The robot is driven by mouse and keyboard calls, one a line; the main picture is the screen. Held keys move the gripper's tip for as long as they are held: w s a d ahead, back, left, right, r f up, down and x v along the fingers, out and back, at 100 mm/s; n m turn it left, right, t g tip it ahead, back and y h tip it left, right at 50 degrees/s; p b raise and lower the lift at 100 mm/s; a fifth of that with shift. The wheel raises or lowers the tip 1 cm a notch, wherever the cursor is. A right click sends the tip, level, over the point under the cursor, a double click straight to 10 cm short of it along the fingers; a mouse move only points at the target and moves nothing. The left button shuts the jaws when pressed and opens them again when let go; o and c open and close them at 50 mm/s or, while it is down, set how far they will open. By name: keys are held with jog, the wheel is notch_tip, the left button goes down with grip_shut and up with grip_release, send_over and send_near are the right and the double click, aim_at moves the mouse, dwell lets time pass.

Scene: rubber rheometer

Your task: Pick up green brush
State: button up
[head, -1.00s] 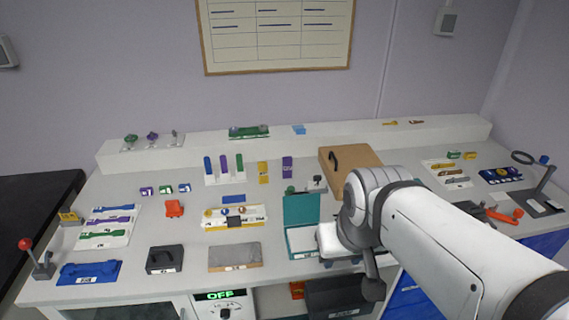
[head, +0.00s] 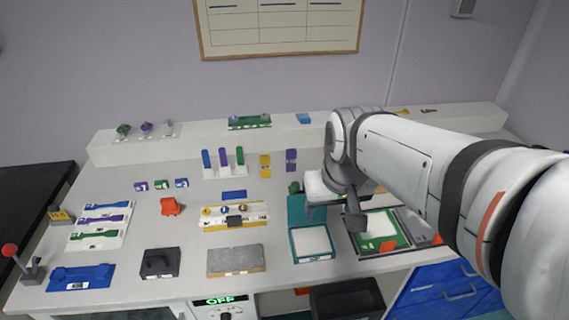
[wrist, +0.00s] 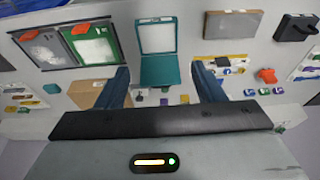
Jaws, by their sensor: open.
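The likely green brush (head: 239,156) is a slim green upright piece beside a blue and a purple one in a small white rack (head: 224,171), at the back middle of the bench. I cannot tell its lower end, and I cannot make it out in the wrist view. My gripper (head: 333,211) is to the right of the rack, above the bench by the open teal box (head: 312,258). In the wrist view my gripper (wrist: 160,70) shows two spread dark fingers with nothing between them; the teal box (wrist: 165,71) lies beyond.
A white tray (head: 132,220) with blue, purple and green flat pieces lies at the left. Yellow and purple blocks (head: 291,160) stand right of the rack. A tray with yellow and black parts (head: 235,217) lies in front of it. A raised shelf (head: 200,148) runs behind.

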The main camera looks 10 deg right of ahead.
jog(key=w, duration=0.8)
jog(key=g+b, duration=0.3)
send_over(295, 184)
notch_tip(295, 184, down, 20)
jog(key=shift+r, duration=0.25)
jog(key=shift+w+f+p, duration=0.15)
jog(key=shift+f+p, duration=0.15)
jog(key=shift+f, duration=0.4)
notch_tip(295, 184, down, 7)
jog(key=shift+r+p, duration=0.1)
jog(key=shift+p, duration=0.9)
jog(key=shift+c, duration=0.4)
jog(key=c, duration=1.1)
